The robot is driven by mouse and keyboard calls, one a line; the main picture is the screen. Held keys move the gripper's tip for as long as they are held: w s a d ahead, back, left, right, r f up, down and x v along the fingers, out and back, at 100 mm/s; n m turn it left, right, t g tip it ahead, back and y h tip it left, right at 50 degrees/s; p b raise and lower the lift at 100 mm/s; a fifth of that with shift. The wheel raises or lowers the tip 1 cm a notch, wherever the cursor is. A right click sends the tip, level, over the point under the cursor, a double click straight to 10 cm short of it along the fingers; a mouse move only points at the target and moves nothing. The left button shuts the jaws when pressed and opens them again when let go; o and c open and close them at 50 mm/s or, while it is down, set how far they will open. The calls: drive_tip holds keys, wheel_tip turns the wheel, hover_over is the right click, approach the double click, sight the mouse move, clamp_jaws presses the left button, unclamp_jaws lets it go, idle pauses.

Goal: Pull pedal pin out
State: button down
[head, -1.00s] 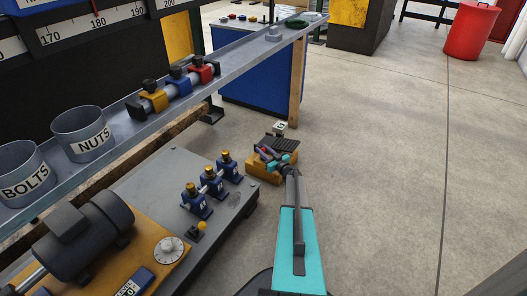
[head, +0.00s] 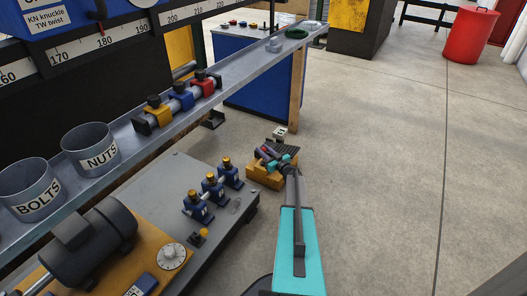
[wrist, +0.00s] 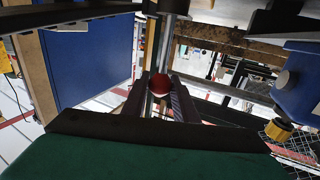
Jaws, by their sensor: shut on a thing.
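The foot pedal (head: 262,177) has a yellow base and a black ribbed plate, and sits on the floor beyond the grey bench. My gripper (head: 268,157) is at the pedal, low over its base. In the wrist view, my two gripper fingers (wrist: 161,95) are shut on the pedal pin, whose round red end (wrist: 162,83) shows between the tips. The rest of the pin is hidden, so I cannot tell how deep it sits.
The grey bench (head: 172,162) with blue clamps (head: 213,186) stands left of my arm. A long metal shelf (head: 232,66) with bolts and nuts cans runs above it. A blue cabinet (head: 258,85) stands behind the pedal. The concrete floor to the right is open.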

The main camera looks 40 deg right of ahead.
drive_tip(key=c, duration=1.5)
unclamp_jaws()
drive_tip(key=shift+r, duration=0.25)
drive_tip(key=shift+o, duration=0.2)
drive_tip(key=shift+s, duration=0.15)
drive_tip(key=s+a+p, duration=0.2)
drive_tip(key=s+p, duration=0.1)
drive_tip(key=s, duration=1)
drive_tip(key=shift+s+p, duration=0.2)
drive_tip(key=shift+p, duration=0.15)
drive_tip(key=shift+w+a, duration=0.1)
